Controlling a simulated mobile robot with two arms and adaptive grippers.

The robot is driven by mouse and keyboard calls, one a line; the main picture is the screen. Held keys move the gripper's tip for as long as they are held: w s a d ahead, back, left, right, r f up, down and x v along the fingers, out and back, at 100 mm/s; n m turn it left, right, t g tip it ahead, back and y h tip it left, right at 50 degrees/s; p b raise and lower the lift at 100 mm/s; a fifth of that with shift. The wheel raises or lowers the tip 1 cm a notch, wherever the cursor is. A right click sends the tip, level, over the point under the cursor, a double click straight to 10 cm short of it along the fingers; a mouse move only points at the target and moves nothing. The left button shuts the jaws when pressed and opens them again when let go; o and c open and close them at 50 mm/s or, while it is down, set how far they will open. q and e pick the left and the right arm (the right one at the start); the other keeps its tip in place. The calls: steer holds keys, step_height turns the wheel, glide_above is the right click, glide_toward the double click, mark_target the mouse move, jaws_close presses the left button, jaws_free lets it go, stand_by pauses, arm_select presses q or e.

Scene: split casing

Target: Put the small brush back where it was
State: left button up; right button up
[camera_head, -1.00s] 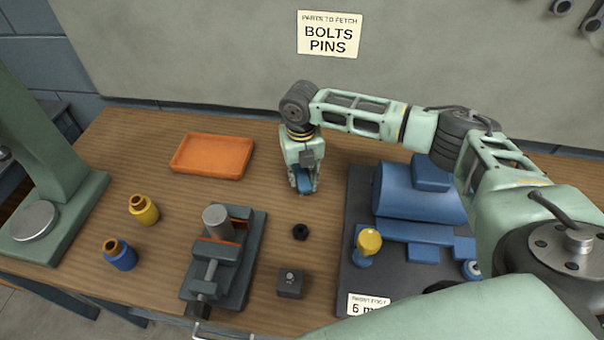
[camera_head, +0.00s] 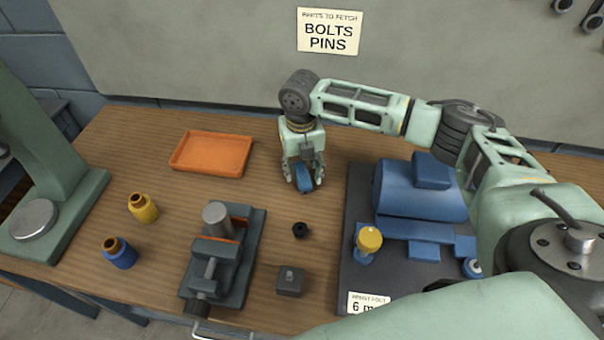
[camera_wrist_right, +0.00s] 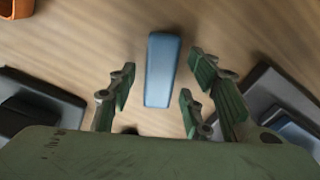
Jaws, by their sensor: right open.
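The small brush seems to be the blue block-like piece (camera_head: 304,179) under my right gripper in the head view. The right wrist view shows it as a long blue bar (camera_wrist_right: 161,70) over the wood, its near end towards the space between my fingers. My right gripper (camera_head: 305,184) is open, its fingers apart on both sides of the brush; in the right wrist view its green-padded fingers (camera_wrist_right: 168,98) do not touch it. The bristles are not visible. My left gripper is in neither view.
An orange tray (camera_head: 176,163) lies to the left. A vise (camera_head: 252,250), a dark nut (camera_head: 300,230) and a small dark block (camera_head: 289,284) stand nearer. A blue motor (camera_head: 420,195) sits on a dark plate (camera_head: 352,215) to the right. Yellow (camera_head: 143,209) and blue (camera_head: 119,254) bottles stand left.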

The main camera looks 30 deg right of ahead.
mark_target(301, 174)
step_height(301, 174, up, 10)
steer(key=b, duration=0.1)
steer(key=shift+r+b, duration=0.15)
steer(key=shift+b, duration=0.2)
